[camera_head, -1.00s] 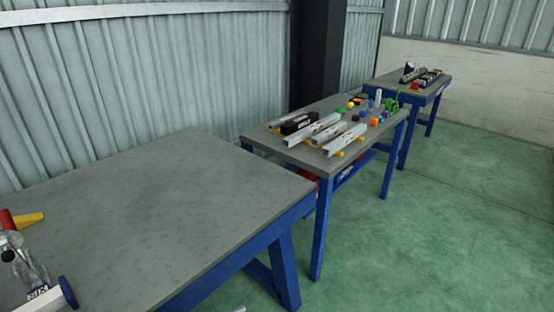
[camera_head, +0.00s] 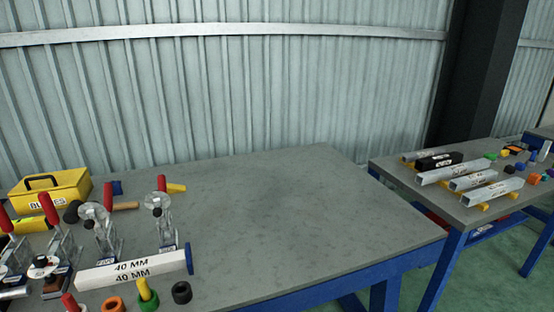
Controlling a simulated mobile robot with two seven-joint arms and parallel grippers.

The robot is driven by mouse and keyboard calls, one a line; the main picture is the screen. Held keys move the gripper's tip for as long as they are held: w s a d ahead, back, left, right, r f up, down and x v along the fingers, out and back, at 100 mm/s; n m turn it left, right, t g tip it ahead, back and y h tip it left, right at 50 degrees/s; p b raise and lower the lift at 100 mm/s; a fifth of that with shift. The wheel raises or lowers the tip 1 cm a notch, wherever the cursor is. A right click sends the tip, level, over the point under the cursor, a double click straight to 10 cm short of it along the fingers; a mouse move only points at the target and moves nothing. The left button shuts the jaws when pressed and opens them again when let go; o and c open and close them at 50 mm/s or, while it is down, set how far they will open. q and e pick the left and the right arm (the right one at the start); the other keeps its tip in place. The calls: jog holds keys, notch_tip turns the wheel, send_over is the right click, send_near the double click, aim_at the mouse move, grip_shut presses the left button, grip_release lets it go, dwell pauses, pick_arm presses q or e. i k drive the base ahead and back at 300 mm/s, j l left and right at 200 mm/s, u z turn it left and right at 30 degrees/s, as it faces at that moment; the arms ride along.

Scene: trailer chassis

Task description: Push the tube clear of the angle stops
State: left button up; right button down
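Several grey square-section tubes lie side by side on the second table at the right, such as a long one (camera_head: 440,173), a shorter one (camera_head: 473,180) and one nearer the front (camera_head: 490,193). Some rest on small yellow blocks (camera_head: 477,207). A white bar marked "40 MM" (camera_head: 130,270) with a blue end piece (camera_head: 189,258) lies on the near table. I cannot tell which piece is the task's tube, and I cannot make out angle stops. Neither of my grippers is in view.
Toggle clamps with red handles (camera_head: 163,206) and a yellow box (camera_head: 50,189) crowd the near table's left. Its right half (camera_head: 300,215) is bare. A black ring (camera_head: 181,292) lies near the front. A gap separates the tables. A dark column (camera_head: 482,75) stands behind.

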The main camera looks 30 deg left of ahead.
aim_at(99, 277)
jog(key=u, duration=1.75)
jog(key=i+l, duration=0.8)
jog(key=l, duration=0.2)
